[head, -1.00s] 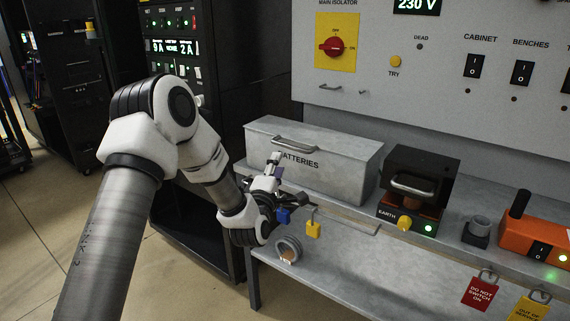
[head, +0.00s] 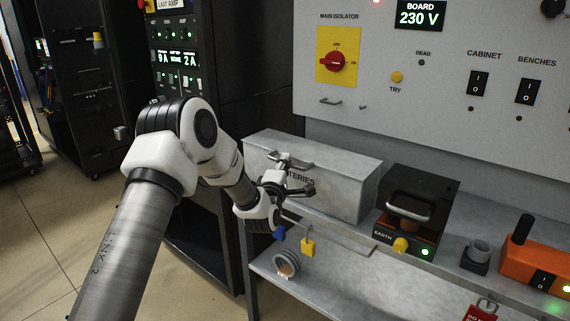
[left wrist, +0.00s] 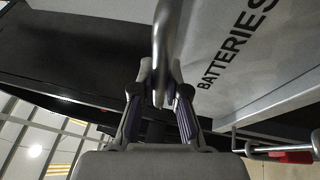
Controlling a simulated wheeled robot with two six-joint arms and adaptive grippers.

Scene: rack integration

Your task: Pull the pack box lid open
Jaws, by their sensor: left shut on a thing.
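The pack box (head: 340,187) is a grey metal box marked BATTERIES on the bench in the head view. My left gripper (head: 284,160) is at that handle, in front of part of the lettering. In the left wrist view, the handle bar (left wrist: 162,45) runs between the two fingers of my left gripper (left wrist: 160,75), which are shut on it. The box front (left wrist: 245,45) is at the right there. My right gripper is not in view.
A black box with a handle (head: 420,188) and an EARTH unit (head: 405,243) stand right of the pack box. The control panel (head: 440,70) is behind.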

